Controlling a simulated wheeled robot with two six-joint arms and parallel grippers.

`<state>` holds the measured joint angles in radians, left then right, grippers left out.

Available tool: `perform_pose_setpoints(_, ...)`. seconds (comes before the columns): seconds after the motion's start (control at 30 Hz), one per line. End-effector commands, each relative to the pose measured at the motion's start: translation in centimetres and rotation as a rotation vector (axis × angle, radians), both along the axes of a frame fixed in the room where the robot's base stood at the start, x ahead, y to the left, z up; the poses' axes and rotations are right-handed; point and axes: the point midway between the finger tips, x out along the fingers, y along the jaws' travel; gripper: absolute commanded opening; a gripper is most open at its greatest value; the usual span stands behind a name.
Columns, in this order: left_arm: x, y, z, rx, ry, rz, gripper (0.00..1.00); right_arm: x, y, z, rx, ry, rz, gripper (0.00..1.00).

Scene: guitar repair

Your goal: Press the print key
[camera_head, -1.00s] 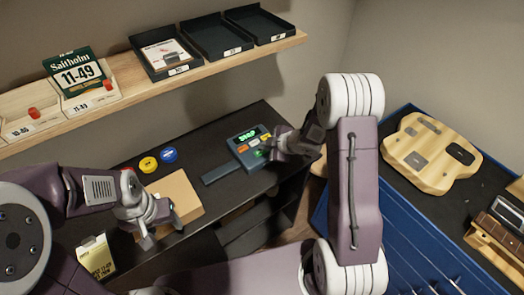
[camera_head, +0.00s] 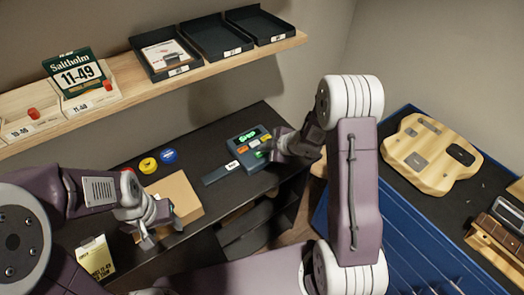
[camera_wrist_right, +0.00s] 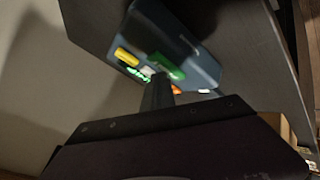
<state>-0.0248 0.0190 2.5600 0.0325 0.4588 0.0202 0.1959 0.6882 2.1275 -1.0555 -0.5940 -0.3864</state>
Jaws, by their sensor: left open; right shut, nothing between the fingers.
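A blue-grey label printer (camera_head: 253,165) with a lit green display (camera_head: 247,134) and coloured keys lies on the dark bench. A white printed label (camera_head: 232,166) sticks out at its left side, over a flat dark strip. My right gripper (camera_head: 267,153) is shut and empty, with its tips at the printer's key area. In the right wrist view, a long green key (camera_wrist_right: 167,66) and a yellow key (camera_wrist_right: 126,57) show just beyond the fingers (camera_wrist_right: 158,92); contact cannot be told. My left gripper (camera_head: 163,232) is open, beside a cardboard box (camera_head: 178,190).
Yellow (camera_head: 148,165) and blue (camera_head: 168,155) round items sit left of the printer. A shelf (camera_head: 120,100) above holds black trays (camera_head: 218,38) and a string pack (camera_head: 78,75). A wooden guitar body (camera_head: 430,155) lies on the right bench.

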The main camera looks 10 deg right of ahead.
Motion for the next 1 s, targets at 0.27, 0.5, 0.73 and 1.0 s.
perform_pose_setpoints(0.27,0.0,0.0,1.4,0.000,0.000,0.000,0.56,0.0,0.0,1.4,0.000,0.000,0.000,0.00)
perform_pose_setpoints(0.5,0.0,0.0,1.4,0.000,0.000,0.000,0.56,0.0,0.0,1.3,0.000,0.000,0.000,0.00)
perform_pose_setpoints(0.73,0.0,0.0,3.3,0.000,0.000,0.000,0.56,0.0,0.0,3.3,0.000,0.000,0.000,0.00)
perform_pose_setpoints(1.0,0.0,0.0,6.0,0.000,0.000,0.000,0.56,0.0,0.0,6.1,0.000,0.000,0.000,0.00)
